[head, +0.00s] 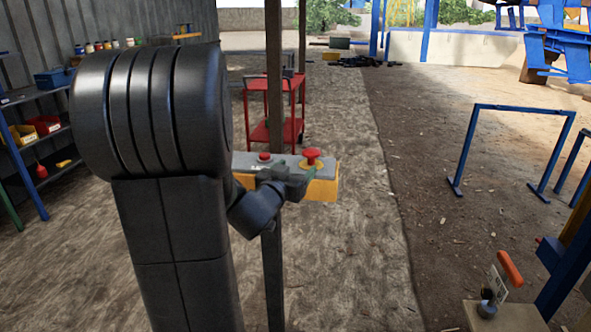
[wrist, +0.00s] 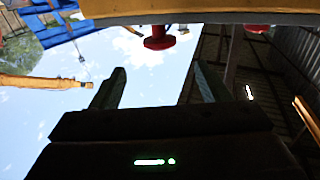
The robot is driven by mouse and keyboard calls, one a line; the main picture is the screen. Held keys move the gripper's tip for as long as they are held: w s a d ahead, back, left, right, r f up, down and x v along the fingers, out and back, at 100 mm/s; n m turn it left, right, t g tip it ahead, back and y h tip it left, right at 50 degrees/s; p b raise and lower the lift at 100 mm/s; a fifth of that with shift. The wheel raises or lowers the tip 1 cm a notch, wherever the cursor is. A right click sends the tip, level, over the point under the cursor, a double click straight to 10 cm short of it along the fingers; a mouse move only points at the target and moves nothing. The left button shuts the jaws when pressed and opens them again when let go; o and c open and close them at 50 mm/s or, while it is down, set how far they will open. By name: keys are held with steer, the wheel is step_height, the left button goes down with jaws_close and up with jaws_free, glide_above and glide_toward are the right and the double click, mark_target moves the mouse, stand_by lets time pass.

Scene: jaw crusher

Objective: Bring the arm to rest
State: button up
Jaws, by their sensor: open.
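My black arm stands at the left of the head view. Its upper joint is large and rounded, and the wrist is bent toward a yellow and grey control box on a post. The control box (head: 322,188) bears a red mushroom button (head: 312,154) and a smaller red button (head: 265,156). My gripper (head: 308,176) is in front of the box and partly covers it. I cannot tell whether they touch. In the wrist view my gripper (wrist: 159,68) is open, its two fingers apart with nothing between them. A red button (wrist: 159,42) shows beyond them under the box's yellow edge.
A red trolley (head: 272,105) stands behind the post. Shelves (head: 38,140) with bins line the left wall. Blue metal frames (head: 520,108) stand at the right. A lever with an orange handle (head: 510,268) is at the lower right. The ground between is clear.

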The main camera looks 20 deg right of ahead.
mark_target(314, 148)
steer(key=p+x, duration=0.1)
steer(key=x, duration=1.2)
steer(key=shift+w+d, duration=0.2)
steer(key=shift+w, duration=0.05)
steer(key=shift+w+d+f+b, duration=0.15)
steer(key=shift+f+b, duration=0.2)
steer(key=shift+f, duration=0.2)
steer(key=shift+r, duration=0.15)
